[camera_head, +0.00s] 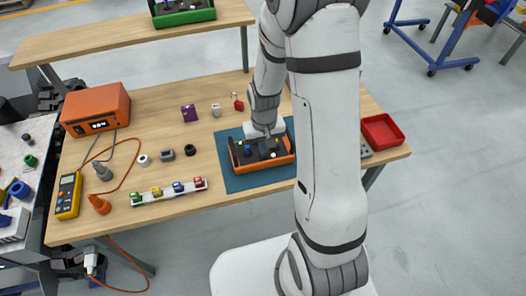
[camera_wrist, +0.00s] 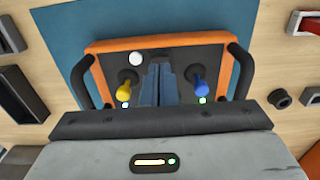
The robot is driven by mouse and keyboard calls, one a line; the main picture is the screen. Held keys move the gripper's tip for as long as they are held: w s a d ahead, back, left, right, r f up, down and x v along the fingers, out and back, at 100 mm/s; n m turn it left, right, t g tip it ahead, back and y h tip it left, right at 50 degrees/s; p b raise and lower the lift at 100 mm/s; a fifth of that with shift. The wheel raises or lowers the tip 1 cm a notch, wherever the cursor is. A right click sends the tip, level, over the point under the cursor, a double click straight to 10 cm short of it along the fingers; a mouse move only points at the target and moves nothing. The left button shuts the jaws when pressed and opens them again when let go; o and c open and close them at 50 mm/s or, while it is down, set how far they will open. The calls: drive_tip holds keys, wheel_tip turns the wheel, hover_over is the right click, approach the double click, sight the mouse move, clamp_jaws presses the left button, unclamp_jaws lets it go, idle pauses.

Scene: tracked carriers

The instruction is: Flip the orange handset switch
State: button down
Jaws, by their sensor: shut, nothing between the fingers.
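The orange handset (camera_head: 268,165) lies on a blue mat (camera_head: 228,180) on the wooden table. In the wrist view its orange frame (camera_wrist: 160,42) surrounds a dark panel, with a black handle at each side. The panel bears a yellow-tipped toggle (camera_wrist: 123,90) at left, a blue toggle (camera_wrist: 200,88) at right and a white round knob (camera_wrist: 135,58) at upper left. My gripper (camera_wrist: 161,72) is shut and empty, its fingers over the panel between the two toggles. I cannot tell whether the fingertips touch the panel. They hide its middle.
An orange box with a display (camera_head: 95,106), a yellow meter (camera_head: 68,195) and a white rail of coloured pieces (camera_head: 165,194) stand to the left. A red tray (camera_head: 382,132) is at right. Several small parts lie behind the rail. My arm hides table right of the handset.

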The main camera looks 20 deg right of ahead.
drive_tip(key=shift+f+b, duration=0.8)
drive_tip(key=shift+f, duration=0.1)
idle(0.8)
drive_tip(key=shift+r, duration=0.2)
drive_tip(key=shift+r+p, duration=2.4)
drive_tip(key=shift+r, duration=0.95)
drive_tip(key=s+r+t, duration=0.1)
drive_tip(key=s+r, duration=0.6)
drive_tip(key=r, duration=0.3)
drive_tip(key=s+r+t, duration=0.2)
drive_tip(key=s+r, duration=0.5)
drive_tip(key=r, duration=0.4)
drive_tip(key=shift+s+b, duration=0.3)
drive_tip(key=shift+b, duration=0.15)
